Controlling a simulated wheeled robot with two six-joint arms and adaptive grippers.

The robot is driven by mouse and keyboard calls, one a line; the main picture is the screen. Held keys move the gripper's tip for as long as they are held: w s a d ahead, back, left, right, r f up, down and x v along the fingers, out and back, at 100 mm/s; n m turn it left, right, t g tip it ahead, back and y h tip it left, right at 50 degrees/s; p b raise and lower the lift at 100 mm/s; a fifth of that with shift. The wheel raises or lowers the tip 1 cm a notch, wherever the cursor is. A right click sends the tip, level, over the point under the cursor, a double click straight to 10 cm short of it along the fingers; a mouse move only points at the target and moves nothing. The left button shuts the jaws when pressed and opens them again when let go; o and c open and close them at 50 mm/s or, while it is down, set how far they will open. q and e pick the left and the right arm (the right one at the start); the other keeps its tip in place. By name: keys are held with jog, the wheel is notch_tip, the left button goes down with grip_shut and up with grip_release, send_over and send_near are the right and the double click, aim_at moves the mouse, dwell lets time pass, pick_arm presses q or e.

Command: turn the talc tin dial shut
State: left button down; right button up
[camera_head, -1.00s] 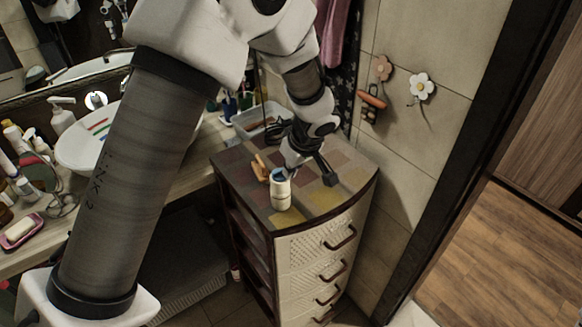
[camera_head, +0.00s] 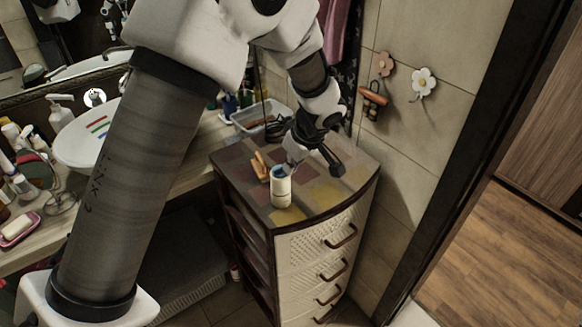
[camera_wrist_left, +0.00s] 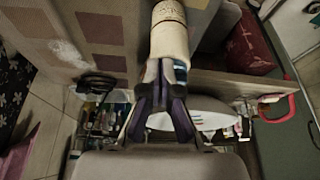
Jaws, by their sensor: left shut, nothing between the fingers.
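The talc tin (camera_head: 281,192) is a pale cylinder with a blue top, standing upright near the front edge of the cabinet top. In the left wrist view its pale body (camera_wrist_left: 169,38) reaches in from the top edge. My left gripper (camera_head: 287,167) is right at the tin's top end, with its fingers shut and nothing between them. In the left wrist view the fingertips (camera_wrist_left: 165,68) meet or nearly meet the tin's end. They hide much of the dial, so its setting and any contact are unclear. My right gripper is not in view.
A small orange-brown object (camera_head: 262,166) stands just left of the tin on the checkered cabinet top (camera_head: 325,200). A grey basket (camera_head: 258,117) lies behind, on the counter. A tiled wall (camera_head: 405,150) rises on the right.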

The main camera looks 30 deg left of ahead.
pick_arm(q)
jog(key=shift+w+n+b, duration=0.1)
jog(key=shift+n+b, duration=0.25)
jog(key=shift+n, duration=0.05)
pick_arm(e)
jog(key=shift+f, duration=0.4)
